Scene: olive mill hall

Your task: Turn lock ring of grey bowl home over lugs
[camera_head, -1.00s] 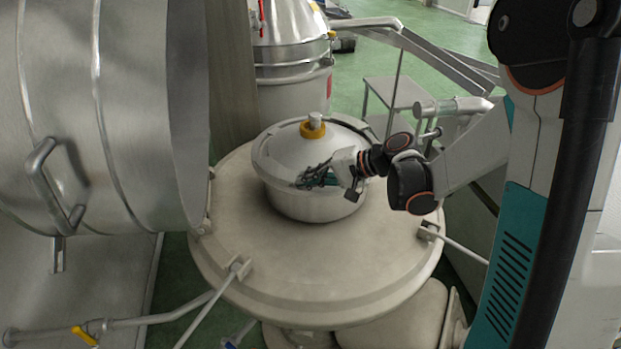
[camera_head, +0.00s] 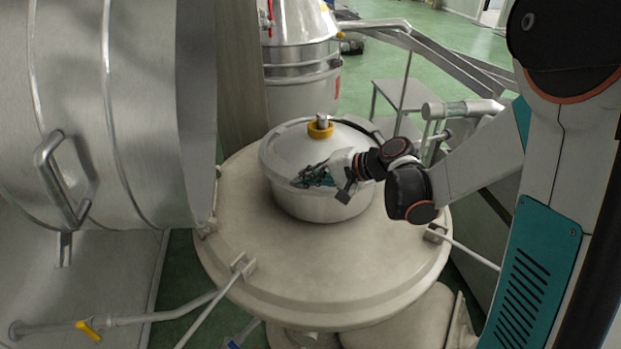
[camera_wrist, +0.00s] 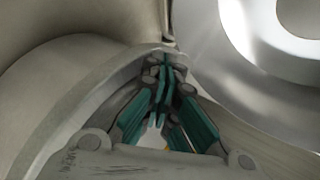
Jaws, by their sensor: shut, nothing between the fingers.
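The grey bowl (camera_head: 322,207) stands upright on a round pale top, with a domed lid (camera_head: 300,146) on it. A yellow collar (camera_head: 320,131) sits around the knob (camera_head: 322,120) at the lid's crown. A pale rim band runs around the bowl's top; I cannot tell the lock ring from it, and no lugs can be made out. My gripper (camera_head: 300,180) is shut and empty at the near side of the lid, close to the rim; contact is unclear. In the wrist view its teal-padded fingers (camera_wrist: 163,68) meet beside a curved grey band.
The round pale top (camera_head: 320,270) has free room in front of the bowl. A large steel drum (camera_head: 130,120) with a handle (camera_head: 60,180) stands close at left. A lidded steel vessel (camera_head: 302,95) is behind. A small step stand (camera_head: 402,95) is at back right.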

